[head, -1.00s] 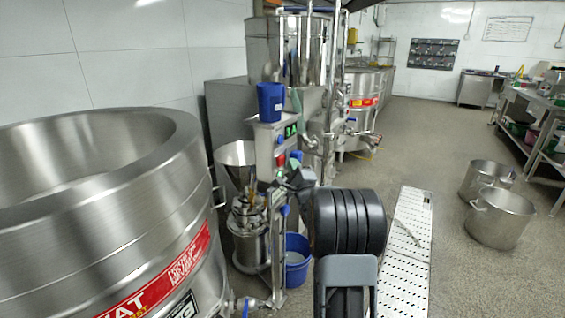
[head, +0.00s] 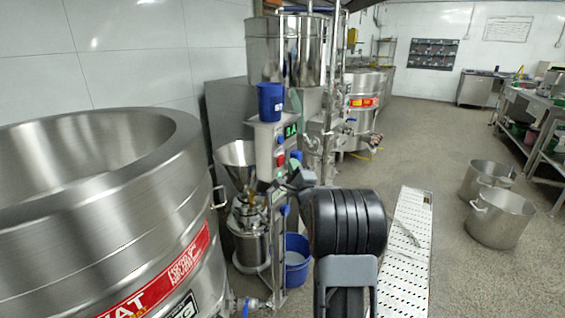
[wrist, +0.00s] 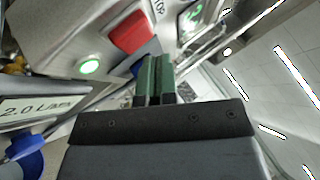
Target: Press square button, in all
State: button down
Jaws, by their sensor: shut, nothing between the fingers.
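The square red button (head: 281,160) is on the front of the mill's grey control column in the head view. In the wrist view the red button (wrist: 132,33) is large, just up and left of my fingertips. My gripper (wrist: 156,62) is shut and empty, with its two green fingers together beside a dark blue part at the panel. I cannot tell whether the fingers touch anything. A round lit green button (wrist: 90,67) is left of and below the red one in the wrist view. In the head view my arm's end is in front of the column, below the red button.
A blue cup (head: 270,102) stands on top of the column, left of a green-lit display (head: 291,130). A funnel (head: 236,158) and a blue bucket (head: 297,262) are close by. A large steel vat (head: 150,215) fills the left. Steel pots (head: 500,216) stand on the floor at right.

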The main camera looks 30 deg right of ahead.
jog(key=shift+w+a, duration=0.15)
jog(key=shift+w, duration=0.1)
dwell(0.7)
jog(key=shift+w+a, duration=0.1)
jog(key=shift+w, duration=0.05)
jog(key=shift+w+a+b, duration=0.2)
jog(key=shift+w+b, duration=0.2)
dwell(0.8)
jog(key=shift+s+d, duration=0.1)
jog(key=shift+s, duration=0.1)
jog(key=shift+s+d, duration=0.3)
jog(key=shift+s, duration=0.3)
jog(key=shift+b, duration=0.3)
jog(key=shift+s+d+b, duration=0.1)
jog(key=shift+s+d, duration=0.3)
jog(key=shift+s, duration=0.35)
jog(key=shift+s+d+b, duration=0.1)
jog(key=shift+s+d, duration=0.3)
jog(key=shift+s, duration=0.3)
jog(key=shift+s+d+b, duration=0.1)
jog(key=shift+s+d, duration=0.3)
jog(key=shift+s, duration=0.35)
